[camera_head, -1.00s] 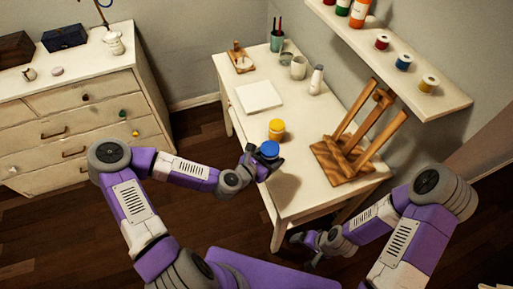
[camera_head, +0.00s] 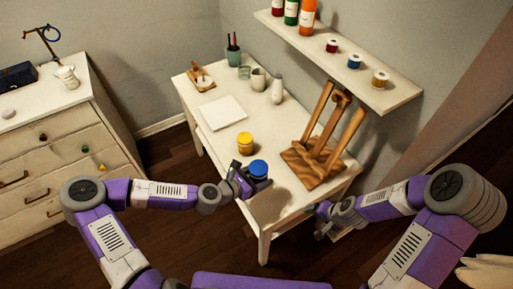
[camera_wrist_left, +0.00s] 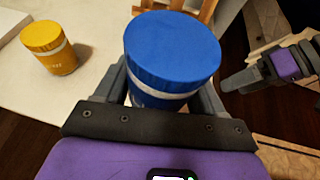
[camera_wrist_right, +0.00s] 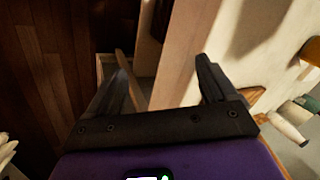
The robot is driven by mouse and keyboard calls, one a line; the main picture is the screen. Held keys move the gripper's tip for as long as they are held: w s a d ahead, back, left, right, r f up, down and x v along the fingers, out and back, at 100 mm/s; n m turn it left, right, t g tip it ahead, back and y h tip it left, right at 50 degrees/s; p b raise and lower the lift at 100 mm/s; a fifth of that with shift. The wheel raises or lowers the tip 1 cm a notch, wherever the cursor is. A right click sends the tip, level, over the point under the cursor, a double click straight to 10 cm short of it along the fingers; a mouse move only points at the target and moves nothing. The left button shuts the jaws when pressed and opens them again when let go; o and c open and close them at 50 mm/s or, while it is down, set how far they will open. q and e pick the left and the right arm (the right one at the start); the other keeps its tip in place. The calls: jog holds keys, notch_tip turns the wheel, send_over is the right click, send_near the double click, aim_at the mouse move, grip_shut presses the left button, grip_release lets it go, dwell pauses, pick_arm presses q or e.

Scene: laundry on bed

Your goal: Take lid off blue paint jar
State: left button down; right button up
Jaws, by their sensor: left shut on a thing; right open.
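The blue paint jar (camera_head: 258,170) has its blue lid (camera_wrist_left: 172,48) on and stands upright between the fingers of my left gripper (camera_head: 240,180). In the left wrist view my left gripper (camera_wrist_left: 165,92) is shut around the jar's body, below the lid. The jar is near the front edge of the table; whether its base touches the top is hidden. My right gripper (camera_head: 322,222) is open and empty, low beside the table's front right corner. The right wrist view shows its two fingers (camera_wrist_right: 160,85) spread with nothing between them.
A yellow paint jar (camera_head: 245,143) stands just behind on the white table (camera_head: 218,158). A wooden easel (camera_head: 318,160) stands to the right, under a wall shelf (camera_head: 395,95). A white canvas (camera_head: 222,113), cups and a bottle are farther back. A dresser (camera_head: 60,135) is at left.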

jog(key=shift+n+g+y, duration=0.3)
jog(key=shift+g+y, duration=0.1)
jog(key=shift+y, duration=0.2)
jog(key=w+a+r, duration=0.2)
jog(key=w+a, duration=0.1)
jog(key=w+a+r, duration=0.3)
jog(key=shift+r, duration=0.2)
jog(key=w+a+r+g, duration=0.1)
jog(key=w+a+r, duration=0.3)
jog(key=a+r, duration=0.3)
notch_tip(320, 180, up, 14)
jog(key=g+h, duration=0.1)
jog(key=h, duration=0.4)
send_over(256, 166)
jog(key=shift+d+f+m, duration=0.1)
jog(key=shift+d+m, duration=0.05)
jog(key=shift+m, duration=0.25)
notch_tip(256, 166, down, 8)
jog(key=shift+s+r, duration=0.1)
jog(key=shift+r, duration=0.1)
jog(key=c, duration=1.1)
jog(key=shift+a, duration=0.2)
